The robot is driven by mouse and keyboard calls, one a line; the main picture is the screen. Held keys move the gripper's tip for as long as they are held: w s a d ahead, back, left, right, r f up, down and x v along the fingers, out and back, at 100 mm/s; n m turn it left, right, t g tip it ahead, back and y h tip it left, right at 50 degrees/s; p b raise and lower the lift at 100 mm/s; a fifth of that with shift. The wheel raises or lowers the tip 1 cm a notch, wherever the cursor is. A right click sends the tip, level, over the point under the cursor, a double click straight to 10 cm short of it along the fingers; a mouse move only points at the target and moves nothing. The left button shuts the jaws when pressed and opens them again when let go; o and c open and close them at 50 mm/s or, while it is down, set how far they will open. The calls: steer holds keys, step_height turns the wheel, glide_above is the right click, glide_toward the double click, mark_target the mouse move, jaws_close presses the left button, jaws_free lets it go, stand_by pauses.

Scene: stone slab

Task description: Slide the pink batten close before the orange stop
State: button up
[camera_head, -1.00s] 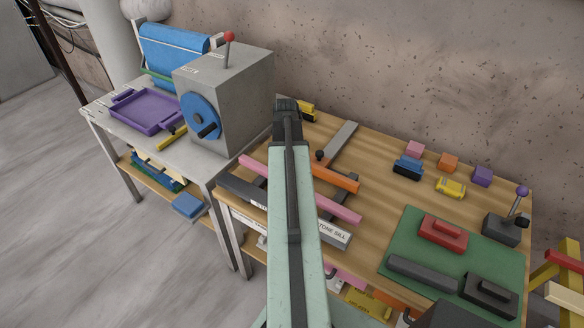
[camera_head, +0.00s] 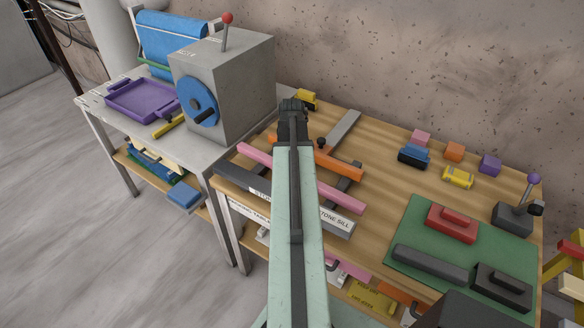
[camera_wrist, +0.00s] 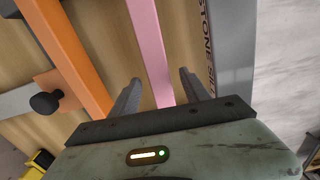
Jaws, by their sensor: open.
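The pink batten (camera_head: 340,197) lies across the wooden bench top between the orange stop (camera_head: 338,165) and the dark stone sill (camera_head: 243,183) along the front edge. It runs roughly parallel to the stop, with bare wood between them. My arm hides its middle in the head view. In the wrist view the batten (camera_wrist: 150,45) runs between the open fingers of my gripper (camera_wrist: 160,78), one finger on each side. The orange stop (camera_wrist: 68,50) lies to the left there and the sill (camera_wrist: 232,45) to the right. I cannot tell how low the fingertips are.
A grey bar (camera_head: 343,129) with a black knob meets the stop. Small coloured blocks (camera_head: 454,152) stand at the back right. A green mat (camera_head: 408,225) with a red block (camera_head: 452,222) lies front right. A large grey box (camera_head: 230,85) with a blue wheel stands left.

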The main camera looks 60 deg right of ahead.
steer(key=shift+f, duration=0.6)
steer(key=shift+r, duration=0.15)
jaws_close()
steer(key=shift+d, duration=0.1)
steer(key=shift+s+d, duration=0.1)
steer(key=shift+d, duration=2.2)
steer(key=shift+s+d, duration=0.2)
steer(key=shift+d, duration=0.3)
jaws_free()
